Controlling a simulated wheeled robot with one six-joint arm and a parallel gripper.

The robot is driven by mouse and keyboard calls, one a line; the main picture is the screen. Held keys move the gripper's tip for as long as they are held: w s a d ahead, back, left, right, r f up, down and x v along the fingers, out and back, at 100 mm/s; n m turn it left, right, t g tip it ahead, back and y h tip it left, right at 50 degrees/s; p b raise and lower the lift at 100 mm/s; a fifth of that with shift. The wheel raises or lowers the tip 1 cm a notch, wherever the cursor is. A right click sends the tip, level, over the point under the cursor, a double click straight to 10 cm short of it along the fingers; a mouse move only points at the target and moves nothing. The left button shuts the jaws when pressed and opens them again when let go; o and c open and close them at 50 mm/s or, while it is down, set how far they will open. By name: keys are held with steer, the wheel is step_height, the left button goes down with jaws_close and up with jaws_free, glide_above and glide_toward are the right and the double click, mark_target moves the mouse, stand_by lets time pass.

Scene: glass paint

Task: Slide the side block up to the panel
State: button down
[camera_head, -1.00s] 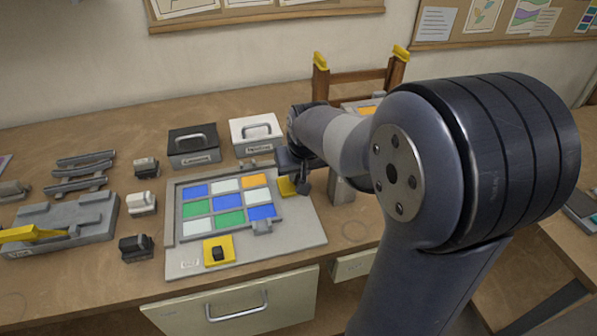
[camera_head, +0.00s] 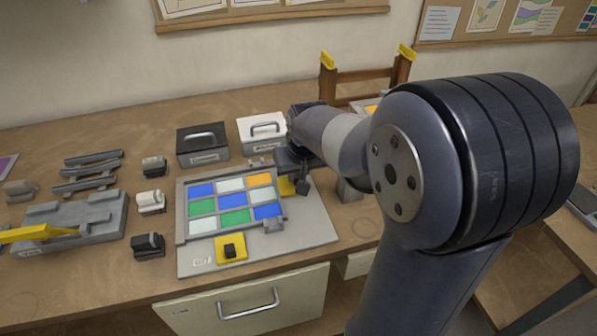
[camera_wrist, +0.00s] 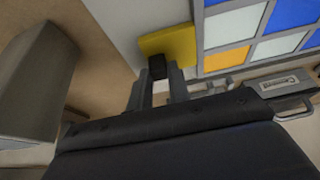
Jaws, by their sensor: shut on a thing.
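The panel (camera_head: 202,206) is a grid of blue, white, green and orange panes in a grey frame, lying flat on a light grey board (camera_head: 320,228). The side block (camera_head: 287,186) is a yellow block with a dark knob, at the panel's right side. In the wrist view the side block (camera_wrist: 172,42) lies right beside the panel frame (camera_wrist: 199,30); I cannot tell whether they touch. My gripper (camera_wrist: 158,72) is shut on the side block's dark knob. In the head view my gripper (camera_head: 297,187) partly hides the block.
A second yellow block (camera_head: 232,257) with a black knob sits at the panel's front edge. A grey clamp piece (camera_head: 274,225) is at its front right corner. Black (camera_head: 203,155) and white (camera_head: 262,146) handled boxes stand behind. A grey fixture (camera_head: 100,235) is at left.

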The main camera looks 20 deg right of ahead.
steer(key=c, duration=1.3)
jaws_free()
steer(key=shift+a, duration=0.15)
steer(key=v, duration=1)
steer(key=shift+s+r, duration=0.25)
steer(key=shift+r, duration=0.1)
